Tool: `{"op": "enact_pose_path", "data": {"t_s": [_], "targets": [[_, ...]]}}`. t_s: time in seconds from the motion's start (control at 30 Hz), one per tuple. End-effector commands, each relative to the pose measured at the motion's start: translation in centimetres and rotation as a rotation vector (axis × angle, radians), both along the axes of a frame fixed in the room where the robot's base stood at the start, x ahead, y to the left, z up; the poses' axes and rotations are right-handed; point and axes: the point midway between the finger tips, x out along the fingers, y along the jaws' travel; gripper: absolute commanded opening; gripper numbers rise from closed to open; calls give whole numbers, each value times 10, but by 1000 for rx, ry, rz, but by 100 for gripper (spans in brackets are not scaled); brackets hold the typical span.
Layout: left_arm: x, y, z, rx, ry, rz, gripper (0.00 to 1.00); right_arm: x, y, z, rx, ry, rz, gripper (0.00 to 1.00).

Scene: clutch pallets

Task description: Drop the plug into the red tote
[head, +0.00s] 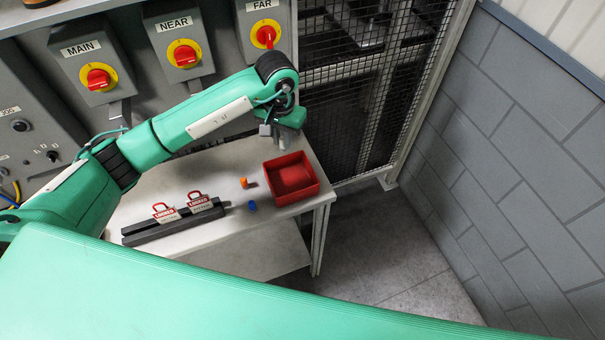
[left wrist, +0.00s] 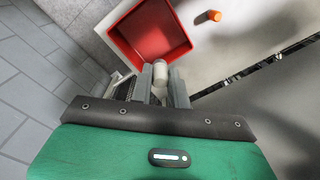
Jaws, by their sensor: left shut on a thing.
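My left gripper (head: 283,138) is shut on a pale grey-white plug (left wrist: 161,72), which sits between its fingertips in the left wrist view. The plug is hard to make out in the head view. The red tote (head: 300,198) stands at the right end of the bench, open at the top, with nothing visible in it. In the head view the gripper appears just behind the tote and raised above the bench. In the left wrist view the plug's tip appears by the near rim of the tote (left wrist: 150,64). My right gripper is not in view.
An orange plug (head: 243,183) and a blue plug (head: 252,206) stand left of the tote on the bench (head: 226,165). A dark rail (head: 172,224) bears two red padlocks with tags. Switch boxes (head: 180,48) are behind, and a mesh fence (head: 365,90) stands beyond the bench.

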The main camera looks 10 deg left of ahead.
Motion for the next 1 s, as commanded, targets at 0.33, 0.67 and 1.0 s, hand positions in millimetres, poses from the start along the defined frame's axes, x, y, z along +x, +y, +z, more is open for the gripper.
{"op": "enact_pose_path", "data": {"t_s": [0.33,0.67,1.0], "targets": [[-1,-1,-35,-2,4,-2,0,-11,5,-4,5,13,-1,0],[0,-1,-59,-1,1,-1,0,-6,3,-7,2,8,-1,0],[0,0,-60,-1,1,-2,27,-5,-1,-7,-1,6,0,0]]}}
